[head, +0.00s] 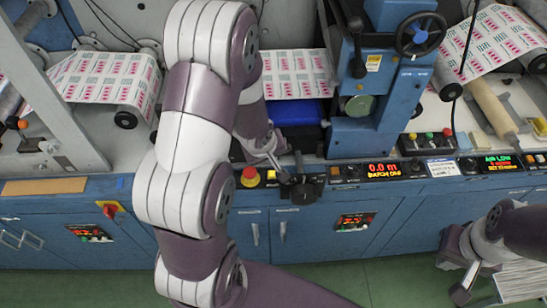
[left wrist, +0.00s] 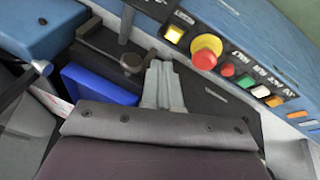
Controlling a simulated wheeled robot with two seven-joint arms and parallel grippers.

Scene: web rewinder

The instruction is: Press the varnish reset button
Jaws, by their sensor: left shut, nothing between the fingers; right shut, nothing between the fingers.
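No label reading varnish reset is legible, so I cannot tell which button it is. A display at the right (head: 495,163) has green text ending in "LOW", with small buttons (head: 537,159) at its right side. My left gripper (head: 276,163) is shut and empty over the console, partly hidden by my arm in the head view. In the left wrist view its fingers (left wrist: 160,68) are together, apart from the row of console buttons. My right gripper (head: 464,284) is shut and empty at the lower right, in front of the blue cabinets and away from the panel.
A red mushroom button (head: 250,177) and a yellow button (head: 271,175) sit on the console near my left gripper. A "BATCH ON" display (head: 382,170) is right of them. A blue handwheel column (head: 372,110) and printed web (head: 497,40) stand behind. Green floor lies in front.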

